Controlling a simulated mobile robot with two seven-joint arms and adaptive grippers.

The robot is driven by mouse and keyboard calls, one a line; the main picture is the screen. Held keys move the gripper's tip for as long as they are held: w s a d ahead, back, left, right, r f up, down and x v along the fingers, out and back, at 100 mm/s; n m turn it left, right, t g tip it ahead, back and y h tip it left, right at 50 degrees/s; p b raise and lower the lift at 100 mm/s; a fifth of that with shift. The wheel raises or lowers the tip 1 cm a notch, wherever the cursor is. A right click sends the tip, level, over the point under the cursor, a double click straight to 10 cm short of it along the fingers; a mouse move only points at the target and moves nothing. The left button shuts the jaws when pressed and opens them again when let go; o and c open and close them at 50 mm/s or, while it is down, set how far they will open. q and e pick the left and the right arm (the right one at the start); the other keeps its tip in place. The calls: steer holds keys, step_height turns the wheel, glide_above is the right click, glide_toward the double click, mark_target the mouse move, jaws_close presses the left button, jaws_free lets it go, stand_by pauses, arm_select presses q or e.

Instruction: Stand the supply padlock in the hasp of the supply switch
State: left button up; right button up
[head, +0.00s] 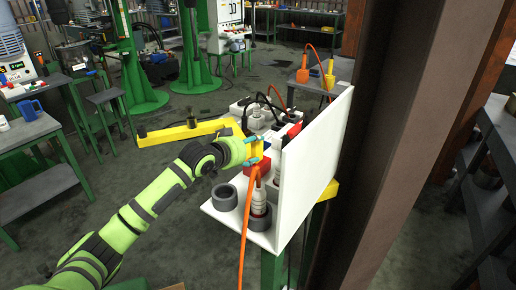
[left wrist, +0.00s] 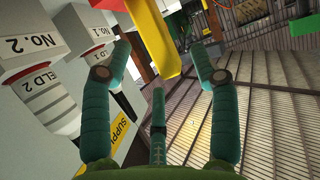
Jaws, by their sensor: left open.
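My left gripper (head: 254,151) is at the white panel stand in the head view, its teal fingers around a small yellow part. In the left wrist view the fingers of the gripper (left wrist: 160,60) are spread. A yellow piece (left wrist: 157,35) with a red edge shows between and beyond the fingertips; contact cannot be told. A yellow label reading "SUPPLY" (left wrist: 122,127) is partly hidden by the left finger. A red block (head: 262,172) sits just below the gripper in the head view. I cannot tell the padlock or the hasp apart for certain. My right gripper is out of view.
A white upright board (head: 312,150) stands right of the gripper. A dark ring (head: 224,197) and a plug with an orange cable (head: 259,202) are on the front of the stand. White connectors labelled "No. 2" (left wrist: 38,42) crowd the wrist view's left. A brown column (head: 400,140) rises at right.

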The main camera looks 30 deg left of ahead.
mark_target(255, 148)
arm_select(q)
steer(key=p+x, duration=0.1)
steer(key=x, duration=0.2)
steer(key=shift+w+d+f, duration=0.1)
steer(key=shift+w+f, duration=0.4)
steer(key=shift+w, duration=0.2)
jaws_close()
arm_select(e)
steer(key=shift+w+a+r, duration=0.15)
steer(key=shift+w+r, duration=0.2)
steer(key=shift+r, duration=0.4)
